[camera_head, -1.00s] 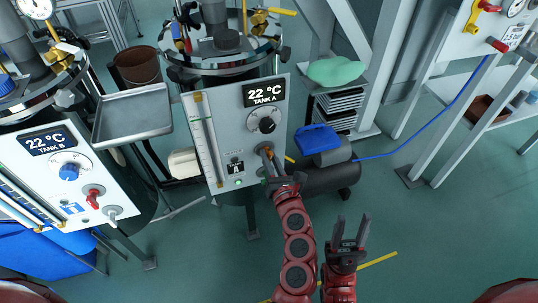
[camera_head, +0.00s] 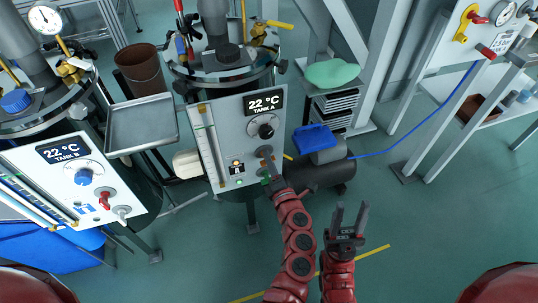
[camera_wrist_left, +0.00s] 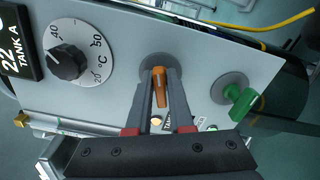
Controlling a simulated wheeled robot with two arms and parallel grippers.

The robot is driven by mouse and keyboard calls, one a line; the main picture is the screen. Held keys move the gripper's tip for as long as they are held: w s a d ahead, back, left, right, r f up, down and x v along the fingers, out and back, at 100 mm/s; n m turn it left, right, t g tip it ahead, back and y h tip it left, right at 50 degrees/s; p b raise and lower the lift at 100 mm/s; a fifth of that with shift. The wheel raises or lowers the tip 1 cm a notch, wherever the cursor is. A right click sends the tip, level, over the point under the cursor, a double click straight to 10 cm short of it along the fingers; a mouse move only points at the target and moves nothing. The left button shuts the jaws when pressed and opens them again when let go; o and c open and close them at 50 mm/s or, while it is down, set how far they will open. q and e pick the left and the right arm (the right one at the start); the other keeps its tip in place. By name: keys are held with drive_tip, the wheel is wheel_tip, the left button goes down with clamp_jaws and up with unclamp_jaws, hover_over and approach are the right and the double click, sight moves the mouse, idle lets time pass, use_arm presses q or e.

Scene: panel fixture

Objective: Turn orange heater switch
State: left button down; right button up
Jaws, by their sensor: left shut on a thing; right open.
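The orange heater switch (camera_wrist_left: 161,88) sits on a round grey plate on the Tank A panel (camera_head: 205,112). My left gripper (camera_wrist_left: 164,90) has its fingers on both sides of the switch handle and is shut on it. In the head view my left gripper (camera_head: 268,165) is at the panel's lower right and mostly hides the switch. My right gripper (camera_head: 347,222) is open and empty, over the floor right of the left arm.
A green switch (camera_wrist_left: 238,101) sits beside the orange one. The black temperature dial (camera_wrist_left: 67,62) is on its other side. A blue object (camera_head: 314,137) lies on a dark compressor tank (camera_head: 322,174) right of the panel. The Tank B panel (camera_head: 60,190) stands left. Floor at lower right is clear.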

use_arm(q)
drive_tip(key=m+p, duration=0.2)
drive_tip(key=shift+r+m, duration=0.15)
drive_tip(key=shift+m, duration=0.15)
drive_tip(key=shift+d+m+p, duration=0.1)
drive_tip(key=shift+m+p, duration=0.2)
drive_tip(key=shift+m, duration=0.3)
drive_tip(key=shift+f, duration=0.2)
drive_tip(key=c, duration=0.9)
unclamp_jaws()
